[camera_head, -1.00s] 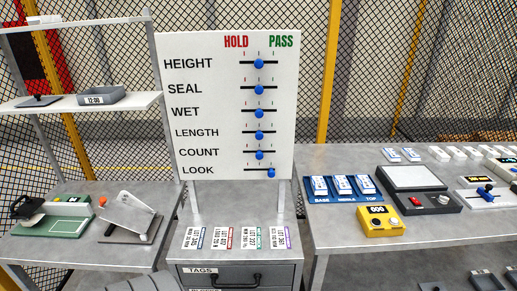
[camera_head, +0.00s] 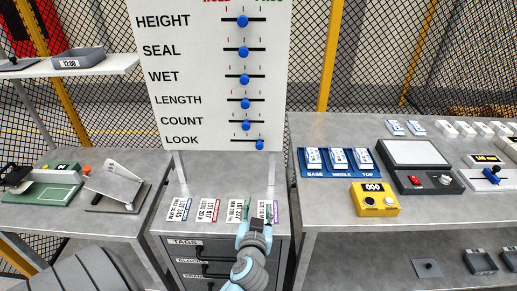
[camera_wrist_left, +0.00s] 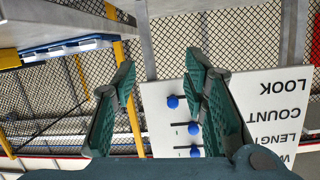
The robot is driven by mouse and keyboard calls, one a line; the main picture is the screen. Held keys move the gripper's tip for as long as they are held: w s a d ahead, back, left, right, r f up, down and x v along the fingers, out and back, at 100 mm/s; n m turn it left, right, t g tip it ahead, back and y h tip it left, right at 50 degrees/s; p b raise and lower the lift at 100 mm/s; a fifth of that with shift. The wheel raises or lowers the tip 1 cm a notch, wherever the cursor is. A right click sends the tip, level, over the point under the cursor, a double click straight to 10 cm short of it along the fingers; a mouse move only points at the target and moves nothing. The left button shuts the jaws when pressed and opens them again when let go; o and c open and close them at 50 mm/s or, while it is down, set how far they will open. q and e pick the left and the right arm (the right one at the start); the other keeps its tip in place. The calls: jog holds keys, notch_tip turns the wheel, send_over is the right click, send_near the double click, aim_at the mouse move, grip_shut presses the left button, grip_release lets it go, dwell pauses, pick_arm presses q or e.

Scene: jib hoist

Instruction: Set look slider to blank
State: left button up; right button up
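The LOOK slider's blue knob (camera_head: 259,145) is at the right end of its track, in the lowest row of the white board (camera_head: 210,100). It also shows in the left wrist view (camera_wrist_left: 172,102), where the board appears upside down. My left gripper (camera_head: 258,212) is below the board, in front of the tags on the cabinet top. The left wrist view shows its dark green fingers (camera_wrist_left: 160,75) spread apart and empty, with the LOOK knob seen between them, apart from both. My right gripper is not in view.
The HEIGHT knob (camera_head: 242,21) and the other knobs above LOOK sit near mid-track. Several tags (camera_head: 208,210) lie on the cabinet (camera_head: 185,250) below the board. A yellow counter box (camera_head: 376,200) and blue tray (camera_head: 340,172) stand on the right table.

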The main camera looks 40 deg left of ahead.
aim_at(259, 147)
pick_arm(q)
notch_tip(259, 147, up, 10)
jog(key=w+f+n+t+y, duration=0.1)
jog(key=w+n+t+y, duration=0.1)
jog(key=y, duration=0.1)
jog(key=x, duration=0.5)
jog(key=p+x, duration=0.1)
jog(key=x, duration=0.8)
jog(key=shift+a+r+p, duration=0.3)
jog(key=shift+a+p, duration=0.1)
jog(key=shift+a, duration=0.1)
grip_shut()
